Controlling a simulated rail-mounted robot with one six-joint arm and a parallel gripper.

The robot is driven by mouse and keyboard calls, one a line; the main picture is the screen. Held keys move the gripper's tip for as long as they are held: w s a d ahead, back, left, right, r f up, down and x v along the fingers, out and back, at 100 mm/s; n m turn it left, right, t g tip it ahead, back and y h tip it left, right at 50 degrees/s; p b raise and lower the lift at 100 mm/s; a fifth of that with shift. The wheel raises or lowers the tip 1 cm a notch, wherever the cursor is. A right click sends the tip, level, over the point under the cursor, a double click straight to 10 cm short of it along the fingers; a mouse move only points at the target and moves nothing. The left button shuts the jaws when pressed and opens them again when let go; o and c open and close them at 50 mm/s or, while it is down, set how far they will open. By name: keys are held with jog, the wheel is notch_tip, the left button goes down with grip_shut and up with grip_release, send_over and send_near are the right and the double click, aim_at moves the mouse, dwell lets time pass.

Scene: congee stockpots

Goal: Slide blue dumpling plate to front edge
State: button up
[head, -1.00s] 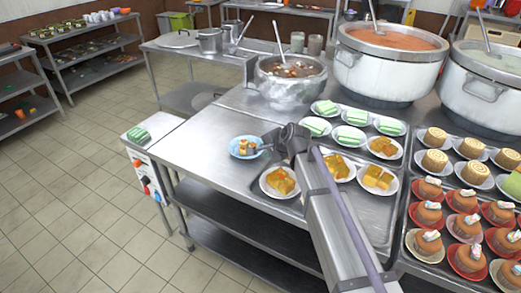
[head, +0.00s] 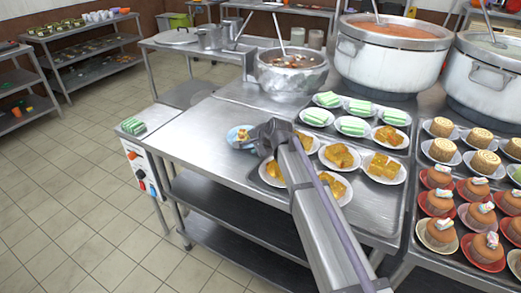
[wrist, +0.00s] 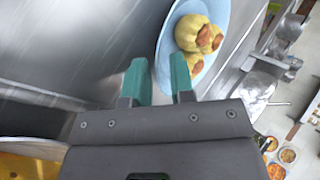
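The blue dumpling plate (head: 233,134) rests on the bare steel counter, left of the food trays. My gripper hides its right part in the head view. In the wrist view, the light blue plate (wrist: 222,14) holds yellow dumplings with orange tops (wrist: 198,35). My gripper (head: 256,137) is at the plate's right side, low over the counter. In the wrist view its teal fingertips (wrist: 159,72) are apart, and the plate's near rim shows at the gap between them. I cannot tell whether the fingers touch the rim.
The steel counter (head: 190,140) is clear left of and in front of the plate, to its front edge. White plates of yellow cakes (head: 339,156) stand close to the right, partly behind my arm. A steel pot (head: 291,75) stands behind.

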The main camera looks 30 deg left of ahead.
jog(key=shift+a+f, duration=0.25)
grip_shut()
jog(key=shift+d, duration=0.1)
jog(key=shift+s+d, duration=0.2)
jog(key=shift+s, duration=2.4)
jog(key=shift+s+d, duration=0.2)
jog(key=shift+s, duration=2.4)
jog(key=shift+o, duration=1.5)
grip_release()
